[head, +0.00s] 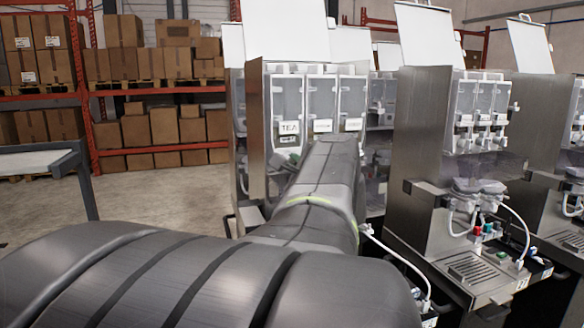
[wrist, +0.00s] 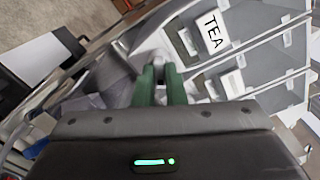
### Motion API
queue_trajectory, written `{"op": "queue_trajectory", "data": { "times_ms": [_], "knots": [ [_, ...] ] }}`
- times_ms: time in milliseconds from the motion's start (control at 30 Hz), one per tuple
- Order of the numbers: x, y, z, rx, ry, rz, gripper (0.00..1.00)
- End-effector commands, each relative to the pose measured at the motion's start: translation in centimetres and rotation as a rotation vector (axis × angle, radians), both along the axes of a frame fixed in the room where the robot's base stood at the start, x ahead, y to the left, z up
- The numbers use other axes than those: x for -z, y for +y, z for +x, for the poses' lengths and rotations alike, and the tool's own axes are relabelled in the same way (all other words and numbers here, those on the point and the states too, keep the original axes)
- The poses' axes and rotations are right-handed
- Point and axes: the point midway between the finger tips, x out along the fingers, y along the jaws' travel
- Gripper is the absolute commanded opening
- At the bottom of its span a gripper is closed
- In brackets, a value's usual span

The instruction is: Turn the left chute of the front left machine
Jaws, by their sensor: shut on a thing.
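The front left machine (head: 255,120) stands at the middle of the head view, with its lid up and clear canisters in a row. Its left canister (head: 289,105) has a TEA label, which also shows tilted in the wrist view (wrist: 213,33). In the wrist view the two green fingers of my gripper (wrist: 159,76) are close together at a pale grey piece below the TEA canister, the left chute (wrist: 150,48). The fingers are shut on it; their tips partly hide it.
Another machine (head: 425,130) with cups, a drip grate and white hoses stands to the right, with one more beyond it. Red racks (head: 85,100) with cardboard boxes stand at the back left. The floor (head: 140,205) left of the machines is mostly clear.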

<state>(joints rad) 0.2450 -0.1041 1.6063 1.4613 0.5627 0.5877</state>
Motion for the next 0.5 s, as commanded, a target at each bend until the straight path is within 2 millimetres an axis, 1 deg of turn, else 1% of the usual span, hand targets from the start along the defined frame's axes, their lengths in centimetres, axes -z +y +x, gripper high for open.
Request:
{"op": "queue_trajectory", "data": {
  "times_ms": [33,267,500],
  "knots": [
    [0.33,0.06,-0.02,-0.001,-0.011,-0.024,0.00],
    [0.59,0.09,-0.03,-0.002,-0.064,-0.188,0.00],
    [0.65,0.09,-0.01,-0.001,-0.134,-0.404,0.00]
  ]
}}
